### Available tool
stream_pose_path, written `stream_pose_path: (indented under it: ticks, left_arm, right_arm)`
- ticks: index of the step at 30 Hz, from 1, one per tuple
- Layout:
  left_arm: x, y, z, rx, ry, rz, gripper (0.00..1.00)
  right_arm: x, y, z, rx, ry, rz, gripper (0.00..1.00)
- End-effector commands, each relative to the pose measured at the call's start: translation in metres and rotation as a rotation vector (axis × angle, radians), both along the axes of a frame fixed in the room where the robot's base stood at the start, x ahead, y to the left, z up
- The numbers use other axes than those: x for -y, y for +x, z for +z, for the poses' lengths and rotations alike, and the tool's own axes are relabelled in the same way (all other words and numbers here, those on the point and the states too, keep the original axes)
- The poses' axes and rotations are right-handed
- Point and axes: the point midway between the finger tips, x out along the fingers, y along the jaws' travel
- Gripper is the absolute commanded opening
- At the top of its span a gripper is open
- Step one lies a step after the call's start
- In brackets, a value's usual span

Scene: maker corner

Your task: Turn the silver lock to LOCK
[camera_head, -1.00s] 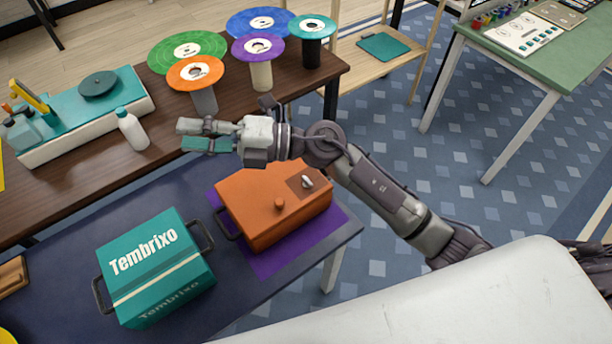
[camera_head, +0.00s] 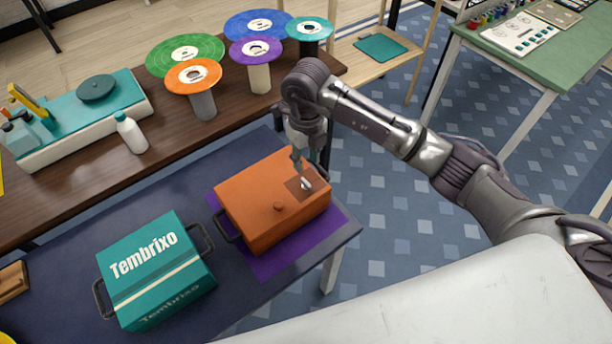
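The orange box (camera_head: 262,215) stands on a purple mat (camera_head: 277,262) on the dark blue table. The small silver lock (camera_head: 306,184) sits on a brown square patch near the right end of the box's lid. Its exact angle and any markings are too small to read. My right gripper (camera_head: 299,165) points down just behind the lock, with its fingers close to it. I cannot tell whether they touch it or how far apart they are. My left gripper is not in view.
A teal box marked Tembrixo (camera_head: 155,268) with black handles stands to the left on the same table. Behind, a brown bench (camera_head: 215,140) holds several coloured discs on stands, a white bottle (camera_head: 131,133) and a teal machine.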

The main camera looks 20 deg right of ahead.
Motion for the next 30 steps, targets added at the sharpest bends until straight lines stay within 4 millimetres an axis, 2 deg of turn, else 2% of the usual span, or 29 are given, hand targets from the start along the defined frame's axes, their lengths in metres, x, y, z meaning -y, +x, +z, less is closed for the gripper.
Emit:
stream_pose_path:
  ticks: [6, 12, 18, 25, 30]
  left_arm:
    - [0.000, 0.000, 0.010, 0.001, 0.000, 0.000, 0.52]
    - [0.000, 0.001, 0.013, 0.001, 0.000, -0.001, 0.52]
    - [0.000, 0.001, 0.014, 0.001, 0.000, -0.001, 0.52]
    - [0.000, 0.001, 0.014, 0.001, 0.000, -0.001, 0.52]
    - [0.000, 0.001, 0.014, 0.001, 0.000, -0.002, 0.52]
  right_arm:
    - [-0.001, -0.001, -0.046, -0.005, 0.001, -0.001, 0.36]
    - [-0.001, -0.001, -0.074, -0.003, 0.002, 0.000, 0.36]
    - [-0.001, 0.000, -0.083, 0.000, 0.002, 0.002, 0.36]
    - [-0.001, 0.000, -0.084, 0.000, 0.002, 0.002, 0.36]
    - [-0.001, 0.000, -0.083, 0.000, 0.003, 0.002, 0.08]
